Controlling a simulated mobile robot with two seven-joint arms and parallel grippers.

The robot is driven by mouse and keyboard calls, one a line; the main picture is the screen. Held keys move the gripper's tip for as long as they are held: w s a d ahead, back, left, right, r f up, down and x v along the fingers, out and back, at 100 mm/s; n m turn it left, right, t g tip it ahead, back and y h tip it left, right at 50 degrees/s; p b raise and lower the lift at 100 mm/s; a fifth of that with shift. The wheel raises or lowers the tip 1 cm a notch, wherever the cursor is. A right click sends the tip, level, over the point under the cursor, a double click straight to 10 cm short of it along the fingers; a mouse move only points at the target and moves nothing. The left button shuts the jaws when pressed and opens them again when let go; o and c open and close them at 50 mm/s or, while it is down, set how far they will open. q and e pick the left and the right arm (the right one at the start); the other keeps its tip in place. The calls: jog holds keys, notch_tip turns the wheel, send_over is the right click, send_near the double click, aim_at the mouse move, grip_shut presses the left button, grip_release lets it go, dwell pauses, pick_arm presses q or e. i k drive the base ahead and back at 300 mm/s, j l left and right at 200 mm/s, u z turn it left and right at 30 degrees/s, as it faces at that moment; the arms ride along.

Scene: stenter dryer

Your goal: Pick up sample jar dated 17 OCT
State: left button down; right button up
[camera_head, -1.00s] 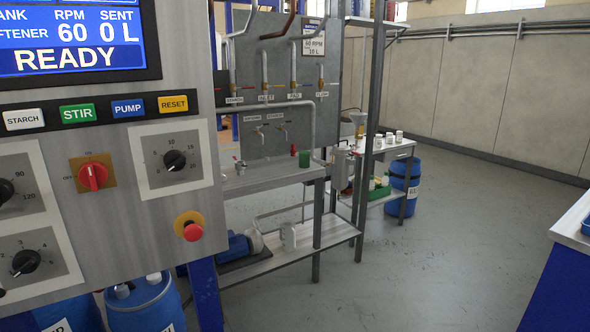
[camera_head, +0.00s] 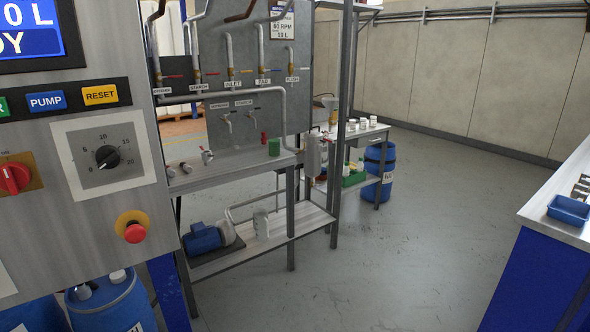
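Several small white jars (camera_head: 364,123) stand on the far end of a metal bench beyond the pipe panel. They are too small for any date to be read, so I cannot tell which is the 17 OCT jar. Other small containers are on the shelf below them, in and around a green crate (camera_head: 354,179). Neither of my grippers shows in the head view.
A control panel (camera_head: 75,200) with knobs and a red stop button fills the near left. A steel bench (camera_head: 230,170) with pipes and a pump below stands behind it. A blue drum (camera_head: 377,172) is by the far bench. A blue-sided counter (camera_head: 540,260) with a blue tray (camera_head: 569,210) is at right. The grey floor between is clear.

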aim_at(363, 125)
jog(key=i+l, duration=0.25)
jog(key=l, duration=0.15)
jog(key=i+l, duration=0.2)
jog(key=l, duration=0.2)
jog(key=i+l, duration=0.25)
jog(key=l, duration=0.15)
jog(key=i+l+u, duration=0.1)
jog(key=l, duration=0.3)
jog(key=i+l+u, duration=0.1)
jog(key=i+l, duration=0.9)
jog(key=i, duration=0.25)
jog(key=i+l+u, duration=0.1)
jog(key=i+l, duration=0.15)
jog(key=i, duration=0.3)
jog(key=i+l, duration=0.3)
jog(key=i, duration=0.2)
jog(key=i+l+u, duration=0.1)
jog(key=i+l, duration=0.2)
jog(key=i, duration=0.2)
jog(key=i+l, duration=0.2)
jog(key=l, duration=0.2)
jog(key=i+l+u, duration=0.1)
jog(key=l, duration=0.85)
jog(key=i+l, duration=0.15)
jog(key=l, duration=1)
jog(key=i+u, duration=0.05)
